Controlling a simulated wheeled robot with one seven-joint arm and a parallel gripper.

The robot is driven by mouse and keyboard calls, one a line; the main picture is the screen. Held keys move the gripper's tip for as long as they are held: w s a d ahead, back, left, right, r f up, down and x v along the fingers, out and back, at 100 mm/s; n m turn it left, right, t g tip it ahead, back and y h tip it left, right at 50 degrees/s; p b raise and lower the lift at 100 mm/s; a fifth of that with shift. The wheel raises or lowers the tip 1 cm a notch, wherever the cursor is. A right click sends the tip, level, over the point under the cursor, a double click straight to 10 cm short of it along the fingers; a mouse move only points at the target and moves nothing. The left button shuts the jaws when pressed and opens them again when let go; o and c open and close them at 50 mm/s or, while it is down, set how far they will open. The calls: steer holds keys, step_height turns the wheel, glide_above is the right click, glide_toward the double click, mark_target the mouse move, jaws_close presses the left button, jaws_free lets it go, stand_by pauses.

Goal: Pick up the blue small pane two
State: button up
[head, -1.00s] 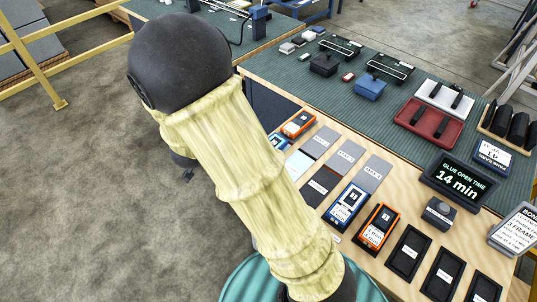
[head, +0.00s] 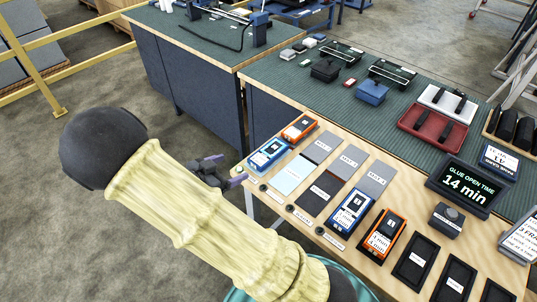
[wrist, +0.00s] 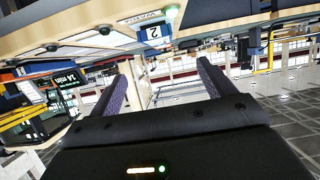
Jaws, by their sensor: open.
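Two blue-framed panes with white labels stand on the wooden front strip of the bench. The smaller blue pane (head: 268,154) is at the strip's left end; the larger blue pane (head: 350,210) is nearer the middle. In the wrist view a blue pane with a "2" on its label (wrist: 153,33) shows beyond the fingers; it looks like the left-end one. My gripper (head: 227,169) is open and empty, just left of the bench edge and apart from the left-end pane. Its two purple-padded fingers also show in the wrist view (wrist: 165,78).
Orange panes (head: 299,128) (head: 381,234) stand beside the blue ones. Grey plates (head: 320,147), a light-blue plate (head: 291,175) and black trays (head: 412,255) fill the strip. A timer screen (head: 466,187) reads 14 min.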

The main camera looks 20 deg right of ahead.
glide_toward(265, 154)
steer(key=x, duration=0.5)
steer(key=shift+w+f+b, duration=0.1)
steer(key=shift+b, duration=0.3)
steer(key=x, duration=0.5)
steer(key=shift+d, duration=0.1)
steer(key=c, duration=1.2)
step_height(265, 154, up, 10)
steer(key=shift+r+p, duration=0.1)
steer(key=shift+p, duration=0.6)
